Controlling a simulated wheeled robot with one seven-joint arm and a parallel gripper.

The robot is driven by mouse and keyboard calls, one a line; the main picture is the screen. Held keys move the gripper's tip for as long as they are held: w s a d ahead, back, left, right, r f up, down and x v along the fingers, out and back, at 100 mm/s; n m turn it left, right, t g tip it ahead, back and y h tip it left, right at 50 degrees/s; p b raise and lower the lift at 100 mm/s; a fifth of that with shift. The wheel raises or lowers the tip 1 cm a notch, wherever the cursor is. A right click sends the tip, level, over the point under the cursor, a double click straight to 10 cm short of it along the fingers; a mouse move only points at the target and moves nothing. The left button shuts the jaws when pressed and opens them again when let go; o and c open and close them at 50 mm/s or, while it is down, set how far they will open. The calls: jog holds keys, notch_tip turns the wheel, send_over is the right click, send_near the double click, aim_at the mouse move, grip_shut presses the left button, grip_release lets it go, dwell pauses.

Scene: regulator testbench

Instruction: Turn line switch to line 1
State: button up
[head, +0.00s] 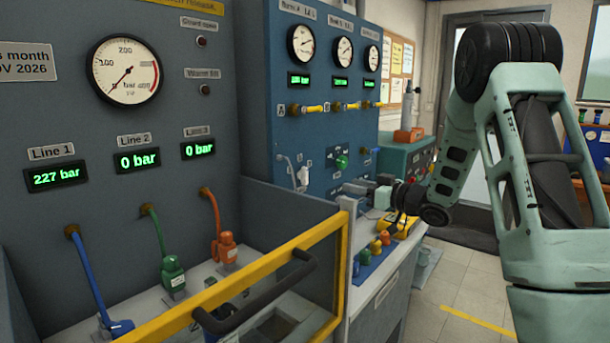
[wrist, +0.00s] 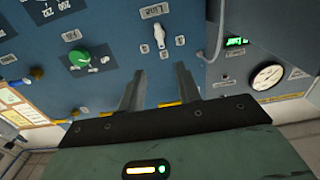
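The line switch is a small white lever (wrist: 159,36) on the blue panel, under a tag reading "Line" that appears upside down in the wrist view. Small tags sit around it, too small to read, so I cannot tell which line it points to. In the head view the white switch (head: 303,176) is left of a green knob. My gripper (wrist: 158,84) is open and empty, its two fingers apart and pointing at the panel. The switch lies beyond the fingertips, between their directions, apparently not touched. In the head view my gripper (head: 347,188) is right of the switch.
The green knob (wrist: 80,57) is beside the switch on the same panel. Displays read 227 bar for Line 1 (head: 56,176) and 0 bar for Lines 2 and 3. A yellow-framed guard (head: 262,268) stands in front at left. Coloured fittings (head: 376,246) sit on the bench below.

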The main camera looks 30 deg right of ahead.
aim_at(307, 175)
jog(key=p+x, duration=0.3)
jog(key=x, duration=1.3)
jog(key=shift+c, duration=0.3)
grip_shut()
